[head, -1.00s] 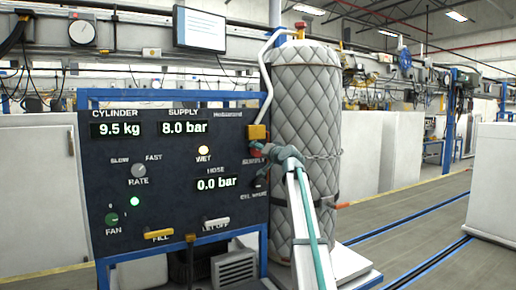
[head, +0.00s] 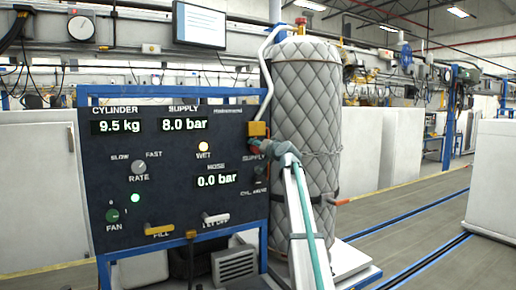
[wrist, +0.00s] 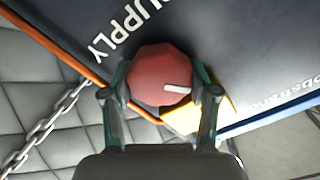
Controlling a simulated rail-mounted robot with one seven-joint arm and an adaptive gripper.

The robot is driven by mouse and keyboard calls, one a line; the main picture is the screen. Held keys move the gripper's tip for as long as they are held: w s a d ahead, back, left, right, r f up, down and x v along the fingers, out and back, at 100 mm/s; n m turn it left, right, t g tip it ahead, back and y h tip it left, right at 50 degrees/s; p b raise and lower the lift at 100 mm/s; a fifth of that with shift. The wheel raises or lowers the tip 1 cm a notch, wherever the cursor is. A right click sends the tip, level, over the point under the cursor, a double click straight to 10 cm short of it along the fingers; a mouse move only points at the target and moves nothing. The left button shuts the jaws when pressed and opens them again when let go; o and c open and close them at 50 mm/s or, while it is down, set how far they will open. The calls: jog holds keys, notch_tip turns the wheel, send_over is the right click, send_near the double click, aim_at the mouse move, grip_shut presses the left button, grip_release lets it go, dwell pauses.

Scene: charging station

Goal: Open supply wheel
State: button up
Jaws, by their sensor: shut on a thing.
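The supply wheel is a red knob with a white mark (wrist: 160,90), set on the dark panel beside the "SUPPLY" lettering. In the wrist view my gripper (wrist: 162,98) has one finger on each side of the wheel and is shut on it. In the head view my gripper (head: 262,150) is at the right edge of the panel (head: 160,215), just under a yellow block (head: 257,130). There the wheel is mostly hidden by my gripper. The panel reads 8.0 bar under SUPPLY (head: 184,124) and 0.0 bar for the hose (head: 217,180).
A quilted grey cylinder (head: 305,110) with a chain stands right behind my arm. An orange-tipped handle (head: 340,201) sticks out at its right. Yellow (head: 158,230) and white (head: 215,219) levers stick out of the panel's lower part. Open floor lies to the right.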

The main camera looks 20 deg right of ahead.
jog(key=shift+f+n+b, duration=0.2)
jog(key=shift+n+b, duration=0.1)
jog(key=shift+b, duration=0.4)
jog(key=n+b, duration=0.1)
jog(key=b, duration=0.3)
jog(key=shift+f+n, duration=0.15)
jog(key=shift+n, duration=0.25)
jog(key=n+b, duration=0.2)
jog(key=b, duration=0.3)
jog(key=shift+n, duration=0.3)
jog(key=n+b, duration=0.3)
jog(key=b, duration=0.2)
jog(key=shift+a+r+n, duration=0.2)
jog(key=shift+n, duration=0.2)
jog(key=shift+r+n+b, duration=0.15)
jog(key=shift+n+b, duration=0.65)
jog(key=shift+b, duration=0.15)
jog(key=o, duration=0.9)
jog(key=shift+s, duration=0.2)
